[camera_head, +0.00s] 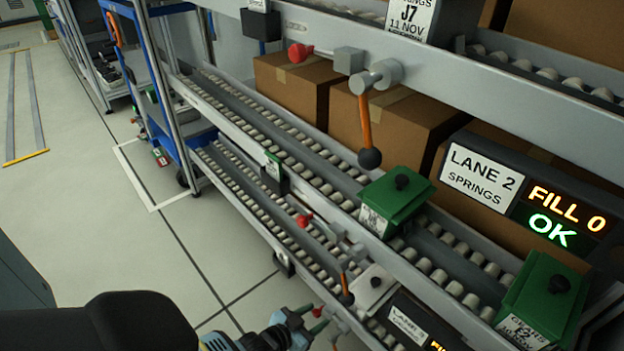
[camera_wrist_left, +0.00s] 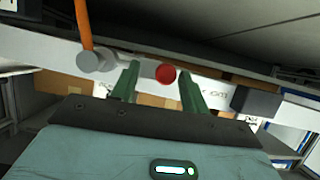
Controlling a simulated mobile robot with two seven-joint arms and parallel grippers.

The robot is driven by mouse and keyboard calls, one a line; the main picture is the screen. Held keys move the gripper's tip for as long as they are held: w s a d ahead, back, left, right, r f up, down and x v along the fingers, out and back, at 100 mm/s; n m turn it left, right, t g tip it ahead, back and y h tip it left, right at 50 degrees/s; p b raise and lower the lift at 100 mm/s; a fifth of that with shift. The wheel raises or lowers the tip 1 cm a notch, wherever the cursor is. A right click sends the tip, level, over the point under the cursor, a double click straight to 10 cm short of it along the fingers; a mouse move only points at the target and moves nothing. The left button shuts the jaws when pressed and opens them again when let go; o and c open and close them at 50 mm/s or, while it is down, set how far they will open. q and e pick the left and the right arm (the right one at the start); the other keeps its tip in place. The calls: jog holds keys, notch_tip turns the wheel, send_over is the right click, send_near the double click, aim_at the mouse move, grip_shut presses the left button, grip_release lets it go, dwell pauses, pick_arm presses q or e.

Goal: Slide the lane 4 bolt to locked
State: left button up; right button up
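My left gripper (camera_head: 312,318) is at the bottom of the head view, low beside the rack, with green fingers. A red bolt knob (camera_head: 318,310) shows right at its fingertips. In the left wrist view, the gripper (camera_wrist_left: 159,72) is open, and the red knob (camera_wrist_left: 166,74) lies between the two fingers as seen, in front of a pale rail. I cannot tell whether the fingers touch it. No lane 4 label is readable, and the rail around this knob is mostly hidden in the head view. My right gripper is not in view.
Higher rails carry other red knobs (camera_head: 300,53) and orange levers with black balls (camera_head: 369,158). In the wrist view, an orange lever (camera_wrist_left: 83,22) and a dark block (camera_wrist_left: 256,102) flank the fingers. Green bins (camera_head: 396,202) stand on rollers. The floor (camera_head: 120,240) left is clear.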

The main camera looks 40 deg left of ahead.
pick_arm(q)
jog(key=shift+s+a, duration=0.1)
jog(key=shift+s+r, duration=0.2)
jog(key=shift+s, duration=0.05)
jog(key=p+v, duration=0.3)
jog(key=v, duration=0.4)
jog(key=shift+p, duration=0.35)
